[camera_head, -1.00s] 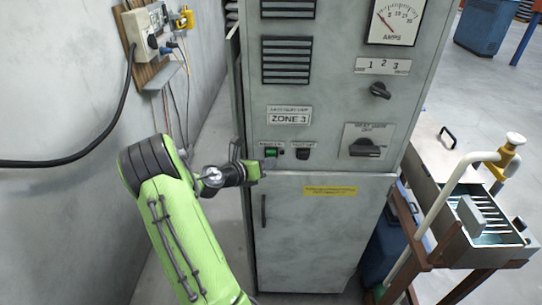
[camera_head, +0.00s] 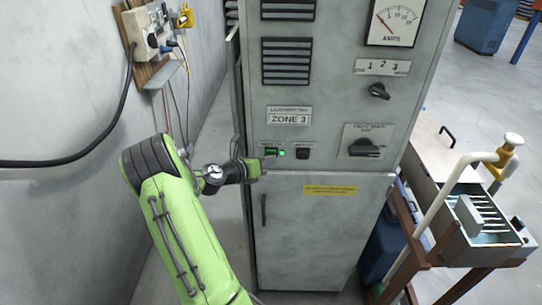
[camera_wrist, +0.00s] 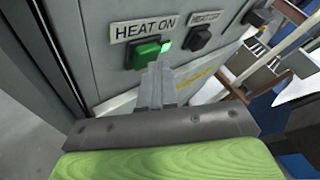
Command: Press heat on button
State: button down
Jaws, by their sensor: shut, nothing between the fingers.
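The green heat on button (camera_wrist: 143,52) sits under a "HEAT ON" label (camera_wrist: 144,27) on the grey cabinet front. A small green lamp (camera_wrist: 166,45) at its right glows; it also shows lit in the head view (camera_head: 281,153). My gripper (camera_wrist: 157,72) is shut and empty, with its tips right at the lower right of the button. Whether the tips touch it, I cannot tell. In the head view my gripper (camera_head: 268,161) reaches the panel from the left and partly hides the button.
A black button (camera_head: 302,153) sits right of the lamp. A rotary switch (camera_head: 366,148) and a smaller knob (camera_head: 379,91) are further right. A grey wall with a socket box (camera_head: 146,30) stands left. A cart with a metal tray (camera_head: 446,245) stands right.

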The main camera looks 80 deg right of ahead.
jog(key=shift+a, duration=0.15)
jog(key=shift+s+a, duration=0.2)
jog(key=shift+a, duration=0.5)
jog(key=a, duration=0.2)
jog(key=s+a, duration=0.1)
jog(key=a, duration=0.2)
dwell(0.9)
